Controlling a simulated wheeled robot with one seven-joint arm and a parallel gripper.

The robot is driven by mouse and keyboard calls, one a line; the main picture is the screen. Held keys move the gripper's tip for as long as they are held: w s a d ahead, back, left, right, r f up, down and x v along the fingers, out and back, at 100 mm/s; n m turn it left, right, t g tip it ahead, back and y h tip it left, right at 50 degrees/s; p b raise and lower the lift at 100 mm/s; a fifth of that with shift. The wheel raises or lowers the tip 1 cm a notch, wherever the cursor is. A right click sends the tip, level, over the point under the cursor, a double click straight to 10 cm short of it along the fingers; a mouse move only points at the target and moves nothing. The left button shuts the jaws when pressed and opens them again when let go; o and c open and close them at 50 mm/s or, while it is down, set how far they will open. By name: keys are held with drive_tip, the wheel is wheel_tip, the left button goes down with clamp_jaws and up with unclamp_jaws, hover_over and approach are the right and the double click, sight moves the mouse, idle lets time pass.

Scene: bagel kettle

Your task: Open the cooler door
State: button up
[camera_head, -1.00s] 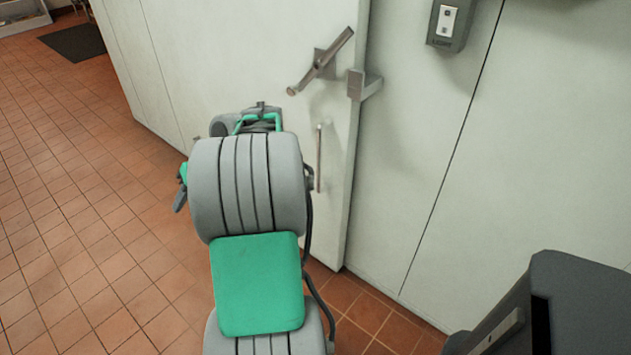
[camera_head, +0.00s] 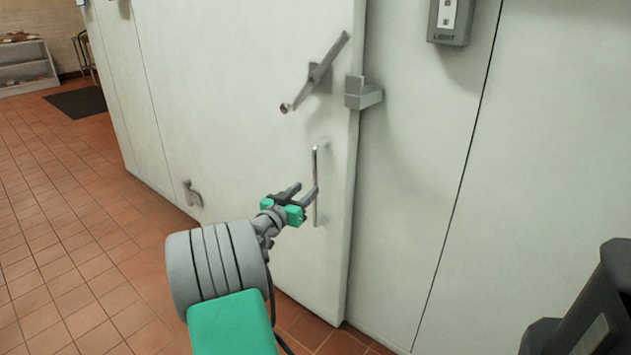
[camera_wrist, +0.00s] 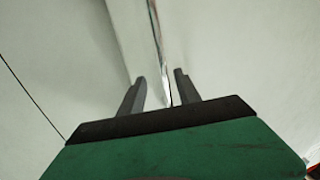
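The cooler door (camera_head: 235,90) is a large white panel and looks closed against the white wall. A slim vertical metal handle (camera_head: 315,160) is on it near its right edge. A slanted metal latch lever (camera_head: 322,72) is above the handle. My gripper (camera_head: 303,189) is open at the lower part of the handle. In the wrist view, the handle (camera_wrist: 158,40) runs down between the two spread fingers of my gripper (camera_wrist: 160,85), with gaps on both sides. Its lower end is hidden behind the gripper body.
A metal catch bracket (camera_head: 363,94) sits beside the door's right edge. A grey light switch box (camera_head: 450,20) is on the wall at the upper right. A small metal fitting (camera_head: 192,194) is low on the left of the door. The tiled floor (camera_head: 70,210) at left is clear.

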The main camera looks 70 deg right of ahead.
sight(314, 180)
drive_tip(key=d+b, duration=0.1)
drive_tip(key=d, duration=0.7)
drive_tip(key=shift+s, duration=0.1)
drive_tip(key=shift+c, duration=0.3)
clamp_jaws()
idle(0.8)
